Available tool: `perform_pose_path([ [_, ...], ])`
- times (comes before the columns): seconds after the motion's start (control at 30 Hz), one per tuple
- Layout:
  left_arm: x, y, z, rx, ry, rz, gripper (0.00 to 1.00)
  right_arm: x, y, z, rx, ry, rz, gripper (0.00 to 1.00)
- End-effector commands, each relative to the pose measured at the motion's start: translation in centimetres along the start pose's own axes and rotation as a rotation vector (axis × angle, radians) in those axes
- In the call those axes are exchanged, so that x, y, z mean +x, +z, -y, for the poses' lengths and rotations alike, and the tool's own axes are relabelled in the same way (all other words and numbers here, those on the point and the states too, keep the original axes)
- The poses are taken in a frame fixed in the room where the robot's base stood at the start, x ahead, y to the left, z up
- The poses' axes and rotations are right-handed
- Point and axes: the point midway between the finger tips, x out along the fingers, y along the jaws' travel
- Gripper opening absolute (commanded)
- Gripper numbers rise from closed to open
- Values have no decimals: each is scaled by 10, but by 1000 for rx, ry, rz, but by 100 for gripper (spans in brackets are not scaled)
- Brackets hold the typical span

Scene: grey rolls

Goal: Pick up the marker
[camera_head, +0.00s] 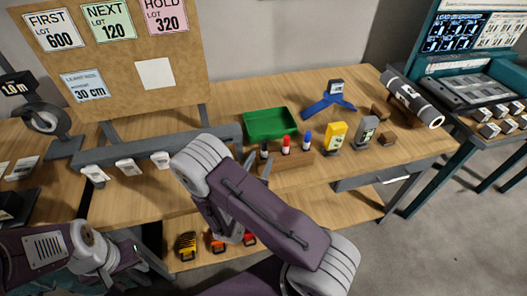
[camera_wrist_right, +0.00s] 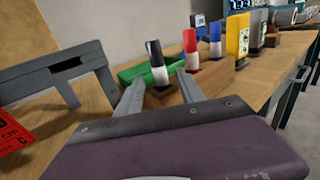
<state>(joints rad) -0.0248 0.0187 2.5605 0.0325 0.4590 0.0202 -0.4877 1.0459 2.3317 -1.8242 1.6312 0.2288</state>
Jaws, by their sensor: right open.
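Three markers stand upright in a wooden block (camera_head: 295,161): a black marker (camera_head: 264,149), a red marker (camera_head: 286,145) and a blue marker (camera_head: 307,140). In the right wrist view the black marker (camera_wrist_right: 156,64) stands at the left, beside the red marker (camera_wrist_right: 190,48) and the blue marker (camera_wrist_right: 215,38). My right gripper (camera_wrist_right: 160,86) is open and empty, its fingers pointing at the black marker, which appears between them. Whether they touch it I cannot tell. My left gripper (camera_head: 132,257) is at the lower left, away from the markers; its fingers are not clear.
A green tray (camera_head: 270,124) lies behind the markers. A yellow box (camera_head: 335,136) and a grey box (camera_head: 365,131) stand to the right. A grey rail (camera_head: 160,147) with white tags runs along the left. A blue stand (camera_head: 328,103) is at the back.

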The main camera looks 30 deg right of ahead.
Motion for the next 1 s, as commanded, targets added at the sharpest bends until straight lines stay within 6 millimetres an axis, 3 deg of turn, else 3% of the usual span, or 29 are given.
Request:
perform_pose_path([
  [0.1,-2,0,0,0,0,0,36,14,1,1,-1,-4,1,45],
  [0.27,-2,0,0,0,0,0,36,20,2,1,0,-3,1,45],
  [0.53,-7,-1,0,0,0,-1,36,64,5,2,2,-5,0,45],
  [0.77,-7,-1,0,0,0,0,36,68,4,0,-1,0,0,45],
  [0.8,-7,-1,0,0,0,0,36,68,4,1,-1,-1,0,42],
  [0.93,-7,-1,0,0,0,0,36,68,4,1,-1,-1,0,6],
  [0.97,-7,-1,0,0,0,0,36,68,4,1,-1,-1,0,0],
  [1.0,-7,-1,0,0,0,0,36,68,4,1,-1,-1,0,0],
])
